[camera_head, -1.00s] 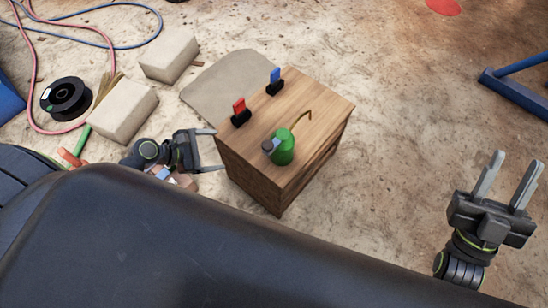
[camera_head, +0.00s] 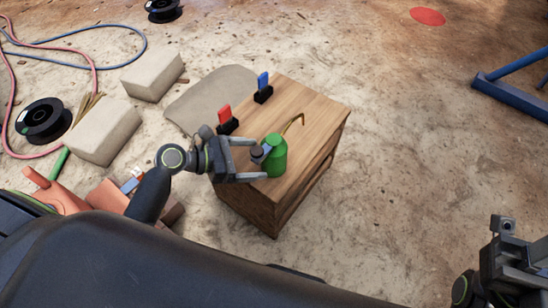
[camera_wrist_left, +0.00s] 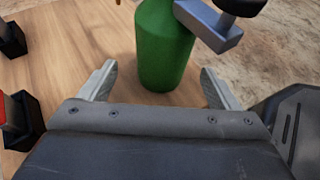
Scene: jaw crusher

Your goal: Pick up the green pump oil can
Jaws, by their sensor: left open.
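The green pump oil can (camera_head: 275,160) stands upright on a small wooden table (camera_head: 310,105), its thin brass spout pointing to the back right. My left gripper (camera_head: 262,160) is open at the can's left side. In the left wrist view the green can (camera_wrist_left: 164,50) stands just ahead of and between the spread fingers of my left gripper (camera_wrist_left: 160,88). The can's grey lever with a dark knob sticks out to the right there. I cannot tell whether a finger touches it. My right gripper (camera_head: 515,270) is at the lower right, cut by the frame edge; its fingers are unclear.
A red-tabbed black holder (camera_head: 227,120) and a blue-tabbed one (camera_head: 263,88) stand on the table's left side. Pale blocks (camera_head: 103,130), a black spool (camera_head: 43,120) and hoses (camera_head: 75,53) lie on the floor at left. Blue steel framing (camera_head: 510,95) is at right.

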